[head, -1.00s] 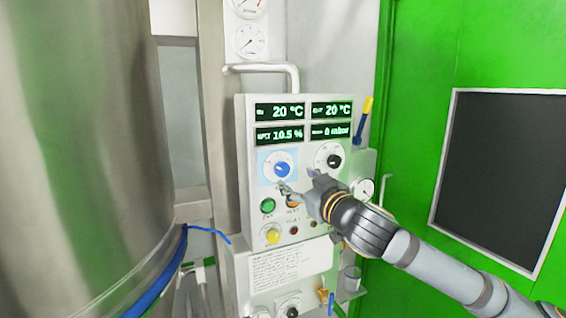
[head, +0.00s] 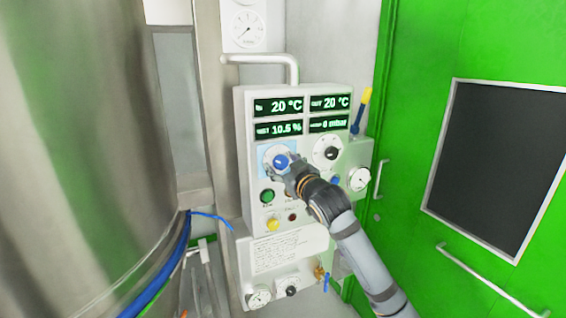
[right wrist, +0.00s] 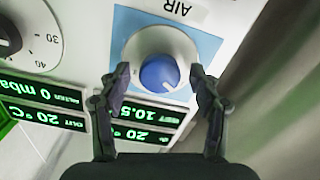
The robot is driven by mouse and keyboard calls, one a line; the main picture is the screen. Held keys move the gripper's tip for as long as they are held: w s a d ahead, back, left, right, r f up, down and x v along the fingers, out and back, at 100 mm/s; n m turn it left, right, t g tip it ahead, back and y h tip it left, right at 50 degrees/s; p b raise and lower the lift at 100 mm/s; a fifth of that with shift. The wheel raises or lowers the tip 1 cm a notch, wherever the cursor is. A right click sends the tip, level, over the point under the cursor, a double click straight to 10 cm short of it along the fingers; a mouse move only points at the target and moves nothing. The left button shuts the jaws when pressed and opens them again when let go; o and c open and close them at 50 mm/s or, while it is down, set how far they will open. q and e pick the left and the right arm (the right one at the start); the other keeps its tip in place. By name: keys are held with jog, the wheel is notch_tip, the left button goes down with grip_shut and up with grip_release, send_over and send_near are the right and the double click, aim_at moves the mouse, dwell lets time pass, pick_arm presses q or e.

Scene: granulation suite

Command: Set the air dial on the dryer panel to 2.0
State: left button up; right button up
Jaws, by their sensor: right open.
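The air dial (head: 280,161) is a blue knob on a light-blue square of the dryer panel (head: 243,125), at its left. It also shows in the right wrist view (right wrist: 159,75), next to the word AIR, where a white line marks the knob. My right gripper (head: 274,168) is at the dial in the head view. In the right wrist view its fingers (right wrist: 158,82) are open, one on either side of the blue knob, with gaps visible between them and the knob. The dial's scale numbers cannot be read. My left gripper is not in view.
A black dial (head: 331,154) sits right of the air dial, below the green displays (head: 278,107). A green button (head: 267,196) and yellow button (head: 272,225) are below. A steel vessel (head: 90,150) stands left, a green door (head: 410,130) right.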

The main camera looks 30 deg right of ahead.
jog(key=c, duration=1.2)
jog(key=shift+o, duration=0.2)
jog(key=shift+m, duration=0.3)
jog(key=m, duration=0.5)
jog(key=m+b, duration=0.1)
jog(key=m, duration=0.5)
jog(key=shift+d, duration=0.1)
jog(key=shift+b, duration=0.3)
